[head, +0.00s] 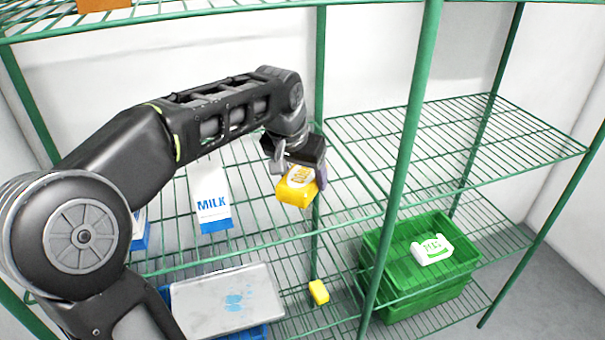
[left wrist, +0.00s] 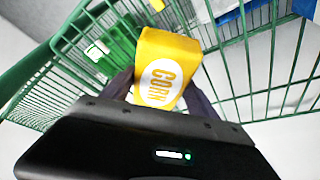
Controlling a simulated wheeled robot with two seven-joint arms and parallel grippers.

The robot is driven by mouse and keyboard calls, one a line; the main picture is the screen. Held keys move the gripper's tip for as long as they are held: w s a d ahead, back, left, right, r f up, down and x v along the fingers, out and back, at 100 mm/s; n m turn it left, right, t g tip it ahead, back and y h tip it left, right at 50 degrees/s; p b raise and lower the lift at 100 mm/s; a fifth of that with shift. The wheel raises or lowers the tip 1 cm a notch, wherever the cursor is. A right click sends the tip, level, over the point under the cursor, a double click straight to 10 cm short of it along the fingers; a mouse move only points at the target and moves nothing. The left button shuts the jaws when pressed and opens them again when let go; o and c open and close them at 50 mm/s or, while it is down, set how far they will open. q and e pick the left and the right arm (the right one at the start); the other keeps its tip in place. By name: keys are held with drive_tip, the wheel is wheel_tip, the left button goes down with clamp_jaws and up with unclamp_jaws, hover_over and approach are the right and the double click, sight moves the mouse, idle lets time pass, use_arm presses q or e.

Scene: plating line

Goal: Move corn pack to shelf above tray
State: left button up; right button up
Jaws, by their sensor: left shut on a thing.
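My left gripper (head: 300,168) is shut on the yellow corn pack (head: 296,190) and holds it in front of the green wire shelving, near a green post. The pack's white label with CORN shows in the left wrist view (left wrist: 160,84), with the gripper fingers (left wrist: 158,92) on either side of it. The metal tray (head: 228,306) lies low on the left, with a bluish patch on its surface. The wire shelf (head: 262,222) above the tray carries a milk carton (head: 211,200). My right gripper is not in view.
Another blue and white carton (head: 140,232) is partly hidden behind my arm. A small yellow item (head: 318,292) lies low beside the tray. The right wire shelf (head: 460,140) is bare.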

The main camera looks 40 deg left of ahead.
sight(296, 183)
use_arm(q)
drive_tip(key=shift+f, duration=0.2)
drive_tip(key=o, duration=1.9)
drive_tip(key=shift+r, duration=0.2)
drive_tip(key=shift+r, duration=0.2)
drive_tip(key=shift+v, duration=3.6)
